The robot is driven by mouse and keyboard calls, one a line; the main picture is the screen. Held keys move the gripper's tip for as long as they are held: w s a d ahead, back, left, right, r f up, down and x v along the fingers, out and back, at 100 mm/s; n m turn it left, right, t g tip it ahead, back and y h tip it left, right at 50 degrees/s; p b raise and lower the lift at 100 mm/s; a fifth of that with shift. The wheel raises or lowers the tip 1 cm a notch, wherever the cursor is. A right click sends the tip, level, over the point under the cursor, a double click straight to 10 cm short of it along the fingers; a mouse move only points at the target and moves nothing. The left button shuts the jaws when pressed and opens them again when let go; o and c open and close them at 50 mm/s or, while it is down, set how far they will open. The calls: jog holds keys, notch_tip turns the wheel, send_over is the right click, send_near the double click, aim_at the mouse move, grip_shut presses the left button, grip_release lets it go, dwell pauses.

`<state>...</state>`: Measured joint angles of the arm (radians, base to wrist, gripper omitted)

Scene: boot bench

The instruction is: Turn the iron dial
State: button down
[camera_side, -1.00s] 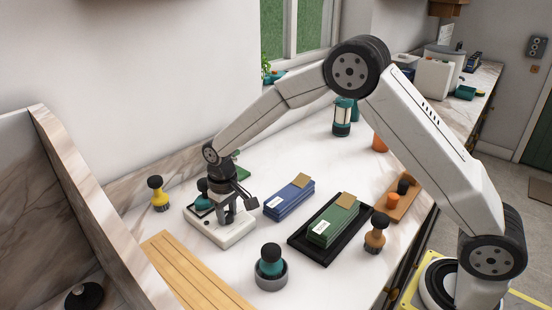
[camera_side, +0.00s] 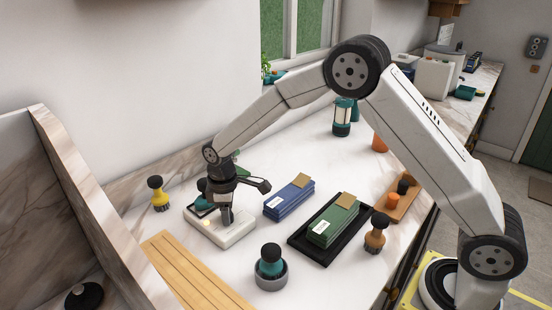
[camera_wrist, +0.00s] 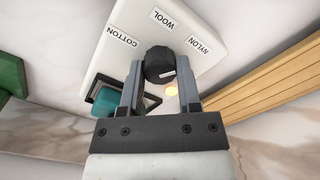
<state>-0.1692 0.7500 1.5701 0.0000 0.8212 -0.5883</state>
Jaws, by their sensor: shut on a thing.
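The iron dial (camera_wrist: 157,60) is a black ribbed knob on a white base (camera_wrist: 105,65), with COTTON, WOOL and NYLON labels around it. A small white mark shows on the knob's lower right; I cannot tell which label it points to. My gripper (camera_wrist: 159,66) is shut on the dial, one finger on each side. In the side view the base (camera_side: 235,237) lies flat on the counter under my gripper (camera_side: 227,220), which hides the dial. A teal part (camera_wrist: 118,109) is on the base.
A slatted wooden board (camera_side: 190,272) lies in front of the base. A yellow brush (camera_side: 158,195) stands to its left, a teal-handled brush in a grey cup (camera_side: 270,275) to its right. Blue folded cloths (camera_side: 290,198) and a black tray (camera_side: 300,240) with green cloths lie further right.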

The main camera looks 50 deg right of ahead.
dwell(0.5)
jog(key=shift+c, duration=1.5)
grip_release()
jog(key=shift+r, duration=0.1)
jog(key=shift+r, duration=3.9)
jog(key=shift+s+d, duration=0.1)
